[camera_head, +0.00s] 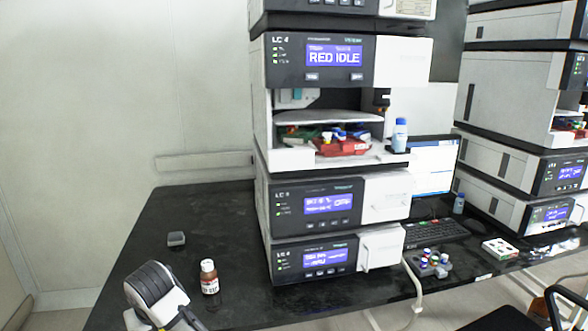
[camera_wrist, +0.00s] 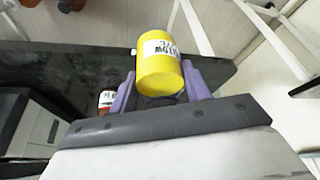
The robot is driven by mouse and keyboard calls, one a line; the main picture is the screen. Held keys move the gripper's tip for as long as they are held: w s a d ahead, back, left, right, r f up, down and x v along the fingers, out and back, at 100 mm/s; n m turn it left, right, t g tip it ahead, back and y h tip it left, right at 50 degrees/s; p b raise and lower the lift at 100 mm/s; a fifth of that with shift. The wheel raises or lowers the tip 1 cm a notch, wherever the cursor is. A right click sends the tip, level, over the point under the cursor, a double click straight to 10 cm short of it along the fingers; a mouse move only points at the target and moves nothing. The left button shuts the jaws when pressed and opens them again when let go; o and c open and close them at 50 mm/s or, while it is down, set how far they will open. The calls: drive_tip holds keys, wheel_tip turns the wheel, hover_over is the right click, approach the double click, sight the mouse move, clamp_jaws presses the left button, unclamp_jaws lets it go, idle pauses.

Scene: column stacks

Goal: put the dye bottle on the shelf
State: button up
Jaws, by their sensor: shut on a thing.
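A yellow bottle (camera_wrist: 160,72) with a white, partly legible label is between the purple fingers of my gripper (camera_wrist: 159,82) in the wrist view. The fingers are shut on its sides. Beyond it, a small bottle with a reddish body and white label (camera_wrist: 106,99) shows on the dark bench. In the head view a brown bottle with a white cap (camera_head: 209,284) stands on the bench. The yellow bottle is not clearly seen there. A thin pale shelf (camera_head: 312,118) spans the open bay of the instrument stack, above a red tray (camera_head: 342,147) with small items.
A white-and-blue bottle (camera_head: 399,135) stands at the bay's right front. A small grey block (camera_head: 176,239) lies on the black bench (camera_head: 140,232). A keyboard (camera_head: 435,231), a monitor (camera_head: 432,168) and a second stack (camera_head: 513,150) are to the right. The bench's left part is mostly clear.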

drive_tip(key=s+d+f+m+h, duration=0.1)
drive_tip(key=d+f+m, duration=0.2)
drive_tip(key=d+f, duration=1.2)
drive_tip(key=s+d+f+m+t+h, duration=0.1)
drive_tip(key=d+f+m, duration=0.3)
drive_tip(key=d+f, duration=1.1)
wheel_tip(320, 180, down, 4)
drive_tip(key=shift+s+r+h, duration=0.1)
drive_tip(key=shift+s+h, duration=0.3)
drive_tip(key=shift+s, duration=0.25)
drive_tip(key=shift+w+r, duration=0.1)
drive_tip(key=shift+w, duration=0.05)
drive_tip(key=shift+d, duration=0.15)
